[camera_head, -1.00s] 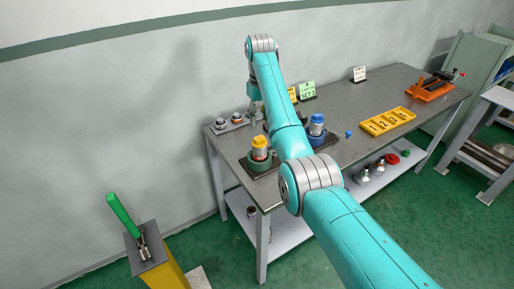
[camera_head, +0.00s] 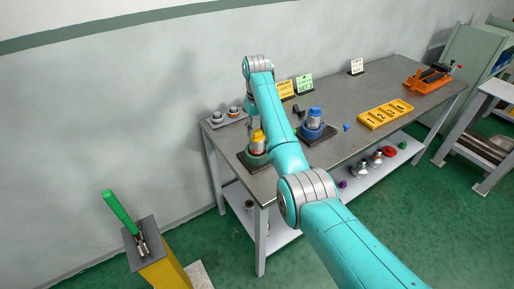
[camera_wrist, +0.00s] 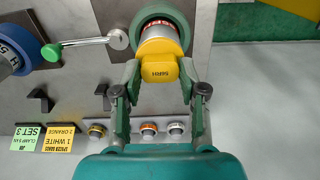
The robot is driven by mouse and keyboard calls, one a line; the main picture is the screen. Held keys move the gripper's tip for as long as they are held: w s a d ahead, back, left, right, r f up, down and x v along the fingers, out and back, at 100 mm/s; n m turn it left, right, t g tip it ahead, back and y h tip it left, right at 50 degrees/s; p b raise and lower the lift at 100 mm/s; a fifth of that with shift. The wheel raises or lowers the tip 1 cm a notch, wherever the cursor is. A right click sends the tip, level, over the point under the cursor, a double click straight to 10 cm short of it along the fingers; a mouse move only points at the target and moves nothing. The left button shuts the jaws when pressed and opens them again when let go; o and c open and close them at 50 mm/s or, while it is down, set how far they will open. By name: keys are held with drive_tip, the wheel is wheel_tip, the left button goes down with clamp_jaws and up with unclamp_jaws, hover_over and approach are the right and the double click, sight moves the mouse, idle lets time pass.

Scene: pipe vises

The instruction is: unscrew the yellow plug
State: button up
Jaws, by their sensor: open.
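The yellow plug (camera_head: 258,136) sits on top of a metal pipe piece held upright in a green vise (camera_head: 252,160) at the table's near left corner. In the head view my arm partly hides the plug and vise.
A blue vise (camera_head: 313,128) with a blue-topped piece stands to the right. A green-knobbed lever (camera_wrist: 85,43) lies beside the green vise. Small fittings (camera_wrist: 148,130) line the back edge. A yellow numbered tray (camera_head: 385,114) and orange vise (camera_head: 428,80) are farther right.

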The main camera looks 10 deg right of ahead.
drive_tip(key=c, duration=0.7)
drive_tip(key=n, duration=0.7)
drive_tip(key=shift+n, duration=0.3)
drive_tip(key=n, duration=0.4)
drive_tip(key=shift+r, duration=0.1)
drive_tip(key=shift+n, duration=1.4)
